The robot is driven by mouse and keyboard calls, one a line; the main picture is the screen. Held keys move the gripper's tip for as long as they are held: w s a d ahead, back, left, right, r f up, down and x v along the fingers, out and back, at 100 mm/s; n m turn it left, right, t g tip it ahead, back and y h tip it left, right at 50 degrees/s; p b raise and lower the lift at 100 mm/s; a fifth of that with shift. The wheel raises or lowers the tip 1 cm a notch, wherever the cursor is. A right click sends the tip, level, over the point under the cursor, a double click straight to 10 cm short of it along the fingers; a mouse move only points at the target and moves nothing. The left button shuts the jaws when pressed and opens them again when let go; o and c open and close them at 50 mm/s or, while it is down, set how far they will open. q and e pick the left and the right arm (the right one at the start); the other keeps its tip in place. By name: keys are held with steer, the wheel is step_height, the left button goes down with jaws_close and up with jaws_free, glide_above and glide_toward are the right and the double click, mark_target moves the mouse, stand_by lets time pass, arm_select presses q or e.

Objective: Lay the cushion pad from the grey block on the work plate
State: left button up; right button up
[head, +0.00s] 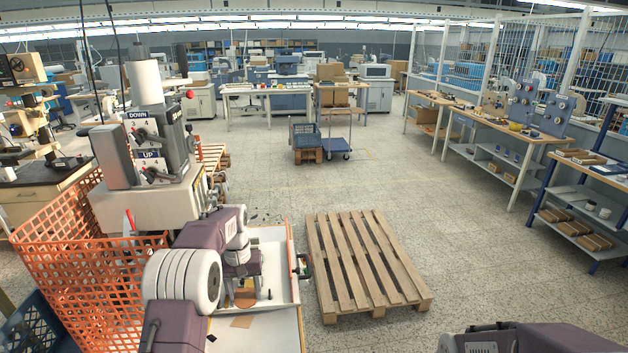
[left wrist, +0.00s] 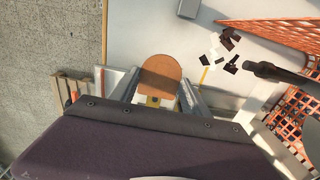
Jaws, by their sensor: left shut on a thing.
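My left gripper (head: 245,288) is over the white bench beside the stamping press. In the left wrist view its two grey fingers (left wrist: 158,92) are closed on the cushion pad (left wrist: 160,74), a flat brown piece with a rounded end. The pad also shows as a small orange-brown patch (head: 245,298) below the gripper in the head view. A white and yellow part shows under it; whether the pad touches it I cannot tell. I cannot make out the grey block or the work plate for certain. My right gripper is out of view.
The press (head: 150,185) stands at the left, with an orange mesh crate (head: 75,255) before it. Small black and white scraps (left wrist: 224,50) lie on the bench (left wrist: 150,25). A tan piece (head: 241,321) lies near the front. A wooden pallet (head: 365,262) is on the floor at right.

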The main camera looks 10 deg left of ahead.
mark_target(252, 303)
arm_select(q)
steer(key=d+b, duration=0.1)
steer(key=s+d+f+b, duration=0.1)
steer(key=b, duration=0.1)
steer(key=shift+s+d+f+m, duration=0.15)
steer(key=shift+s+f+m, duration=0.15)
steer(key=shift+m, duration=0.7)
steer(key=s+d+f+b, duration=0.1)
steer(key=s+f, duration=0.1)
steer(key=s, duration=0.1)
steer(key=s+d+f+b, duration=0.1)
steer(key=s+f+b, duration=0.1)
steer(key=s, duration=0.1)
steer(key=s+d+f+b, duration=0.1)
steer(key=s+d+f, duration=0.1)
steer(key=s, duration=0.1)
steer(key=shift+b, duration=0.4)
steer(key=s+f, duration=0.2)
steer(key=shift+s+g, duration=0.3)
steer(key=shift+s, duration=0.1)
steer(key=shift+f+m, duration=0.2)
steer(key=shift+m, duration=0.1)
steer(key=shift+w, duration=0.35)
